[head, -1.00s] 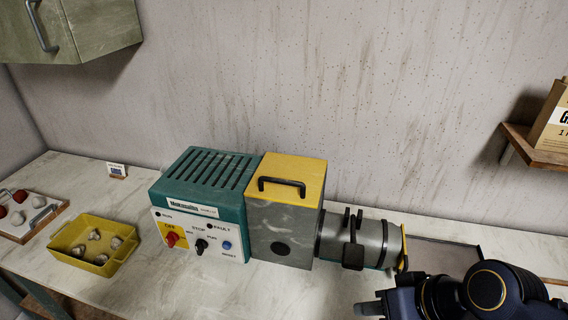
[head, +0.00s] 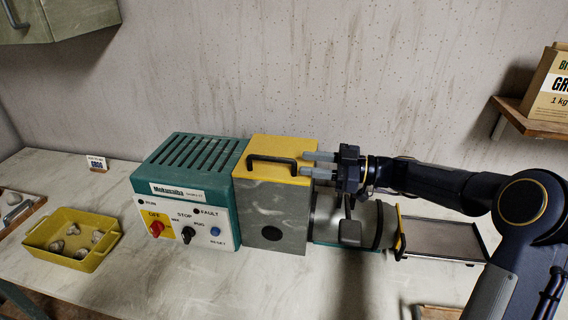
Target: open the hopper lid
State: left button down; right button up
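The hopper lid (head: 284,149) is the yellow top of a grey metal box, and it lies shut. A black bar handle (head: 272,161) sits on the lid near its front edge. My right gripper (head: 312,164) comes in from the right with its two grey fingers apart, pointing left. The fingertips are at the right end of the handle in the picture; I cannot tell whether they touch it. The grey hopper box (head: 272,208) joins a teal control box (head: 190,165) on its left. My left gripper is not in view.
A yellow tray (head: 108,244) with several clay lumps stands at the left. A barrel with a black lever (head: 349,232) and a dark flat tray (head: 440,240) extend right of the hopper. A shelf (head: 540,122) with a box hangs at the upper right.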

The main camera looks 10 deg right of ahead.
aim_at(287, 160)
jog(key=p+x, duration=0.2)
jog(key=x, duration=0.4)
jog(key=shift+a+r, duration=0.15)
jog(key=shift+a, duration=0.05)
jog(key=shift+w+a+p, duration=0.2)
jog(key=shift+a+p, duration=0.15)
jog(key=shift+a, duration=0.25)
grip_shut()
